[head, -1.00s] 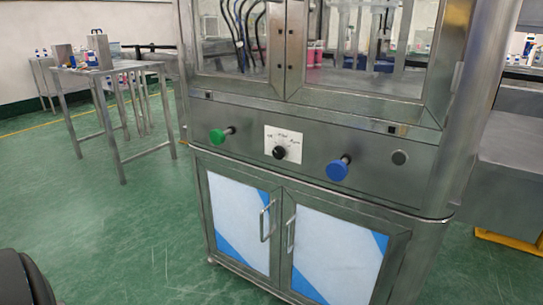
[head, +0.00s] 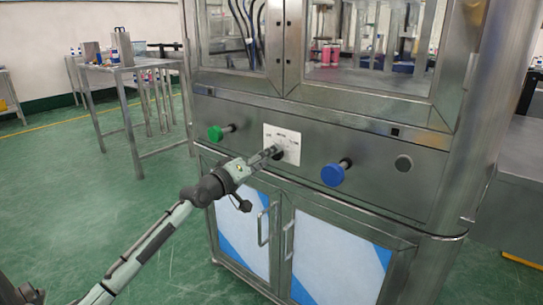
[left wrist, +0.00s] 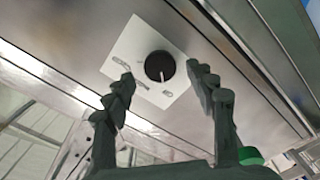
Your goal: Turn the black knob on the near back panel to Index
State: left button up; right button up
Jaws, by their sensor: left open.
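The black knob (left wrist: 160,66) sits on a white label plate (left wrist: 135,50) on the steel panel. In the left wrist view its white pointer mark points toward the bottom of the picture; the printed labels are too small to read. In the head view my gripper largely hides the knob, and the plate (head: 290,143) shows around it. My left gripper (left wrist: 160,76) is open, its two fingers on either side of the knob in the picture; I cannot tell whether they touch it. In the head view the left gripper (head: 271,152) is right at the plate. My right gripper is not in view.
A green button (head: 216,132) is left of the plate and a blue button (head: 333,174) right of it, both sticking out. Cabinet doors with handles (head: 262,226) are below, glazed doors above. A steel table (head: 135,66) stands back left.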

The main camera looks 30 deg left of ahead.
pick_arm(q)
jog(key=shift+w+d, duration=0.1)
jog(key=shift+w, duration=1.15)
jog(key=c, duration=1.2)
